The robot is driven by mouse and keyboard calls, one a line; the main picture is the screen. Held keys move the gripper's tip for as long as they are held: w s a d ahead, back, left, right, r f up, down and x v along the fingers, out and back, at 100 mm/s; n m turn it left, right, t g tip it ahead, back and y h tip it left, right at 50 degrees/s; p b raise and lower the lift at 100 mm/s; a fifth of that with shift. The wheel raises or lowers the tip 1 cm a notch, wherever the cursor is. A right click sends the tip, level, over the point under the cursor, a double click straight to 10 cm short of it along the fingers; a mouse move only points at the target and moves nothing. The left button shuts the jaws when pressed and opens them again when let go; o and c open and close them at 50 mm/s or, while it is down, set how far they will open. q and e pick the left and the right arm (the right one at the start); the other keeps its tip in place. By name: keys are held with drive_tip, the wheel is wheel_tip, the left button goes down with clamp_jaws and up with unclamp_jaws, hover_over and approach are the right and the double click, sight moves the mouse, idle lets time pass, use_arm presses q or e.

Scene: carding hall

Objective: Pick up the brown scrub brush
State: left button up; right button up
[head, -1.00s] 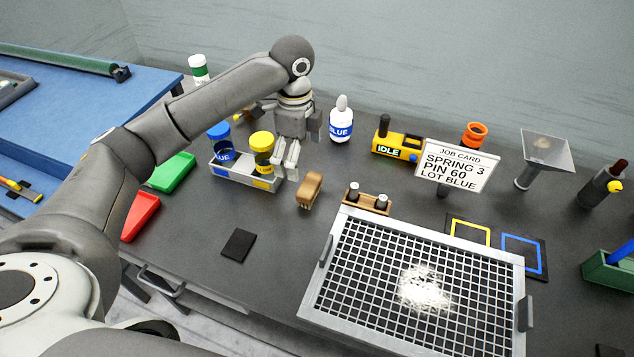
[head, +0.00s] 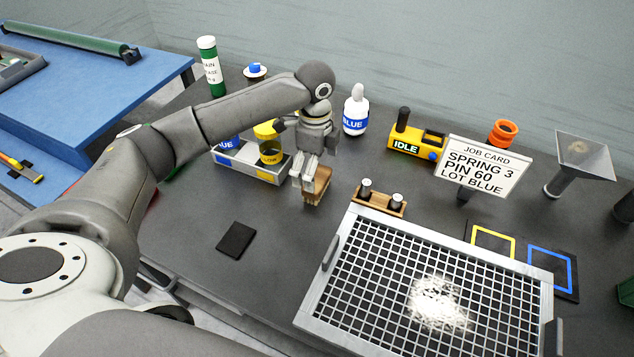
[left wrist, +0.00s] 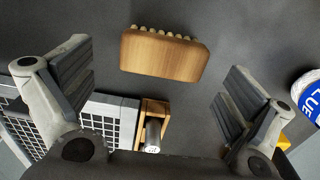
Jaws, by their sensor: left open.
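The brown scrub brush (head: 317,186) stands on the dark bench, partly hidden behind my left gripper in the head view. In the left wrist view the brush (left wrist: 164,55) shows its wooden back, with a row of pale bristle tufts along its far edge. My left gripper (head: 303,183) is open and above the brush in the head view. In the left wrist view its two fingers (left wrist: 158,88) are spread wide, one to each side, and the brush lies beyond them, not touched. My right gripper is not in view.
A caddy (head: 236,163) with blue and yellow-lidded jars stands left of the brush. A blue-labelled bottle (head: 355,112) stands behind. A dark pad (head: 236,240) lies in front.

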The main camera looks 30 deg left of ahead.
sight(317, 177)
use_arm(q)
drive_tip(key=shift+w+d+f+p, duration=0.1)
drive_tip(key=shift+f+p, duration=0.25)
drive_tip(key=shift+f, duration=1.05)
drive_tip(key=shift+w+f+p, duration=0.1)
drive_tip(key=shift+f+p, duration=0.25)
drive_tip(key=shift+f, duration=1)
drive_tip(key=c, duration=0.9)
